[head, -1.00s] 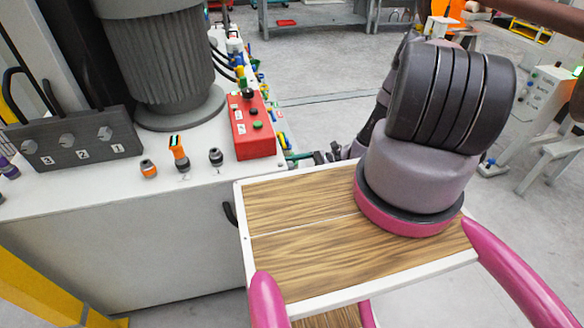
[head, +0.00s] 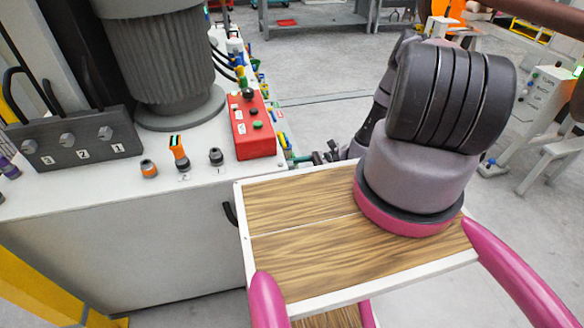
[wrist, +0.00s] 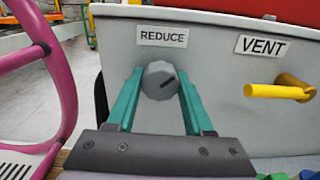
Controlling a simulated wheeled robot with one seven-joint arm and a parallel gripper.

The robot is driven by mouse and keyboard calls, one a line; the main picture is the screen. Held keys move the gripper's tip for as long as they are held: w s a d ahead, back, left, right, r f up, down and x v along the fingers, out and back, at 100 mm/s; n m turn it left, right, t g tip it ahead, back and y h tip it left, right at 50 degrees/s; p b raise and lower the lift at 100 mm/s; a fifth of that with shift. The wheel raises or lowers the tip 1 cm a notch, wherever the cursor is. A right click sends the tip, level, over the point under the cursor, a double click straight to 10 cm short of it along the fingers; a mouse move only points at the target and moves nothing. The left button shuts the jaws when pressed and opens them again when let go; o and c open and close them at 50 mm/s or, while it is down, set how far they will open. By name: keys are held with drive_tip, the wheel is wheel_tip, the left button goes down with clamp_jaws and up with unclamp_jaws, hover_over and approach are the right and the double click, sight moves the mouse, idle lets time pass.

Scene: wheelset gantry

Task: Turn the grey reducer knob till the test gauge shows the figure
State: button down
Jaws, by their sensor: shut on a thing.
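The grey reducer knob (wrist: 160,81) sits on the cabinet's side face under a REDUCE label (wrist: 163,37) in the wrist view. A dark mark on the knob points to the upper right. My gripper (wrist: 158,88) has its teal fingers on either side of the knob and is shut on it. In the head view my gripper (head: 312,158) is small and dark at the cabinet's right side, and the knob is hidden there. I cannot make out the test gauge or its figure in either view.
A yellow vent lever (wrist: 278,91) sticks out right of the knob, under a VENT label (wrist: 262,46). A red button box (head: 254,135) and several small knobs stand on the cabinet top. A pink rail (wrist: 55,70) is at the left of the wrist view.

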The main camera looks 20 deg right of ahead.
drive_tip(key=shift+c, duration=1.4)
unclamp_jaws()
drive_tip(key=shift+d, duration=0.1)
drive_tip(key=d, duration=1)
drive_tip(key=shift+s+d, duration=0.15)
drive_tip(key=shift+d, duration=0.2)
drive_tip(key=shift+r, duration=0.1)
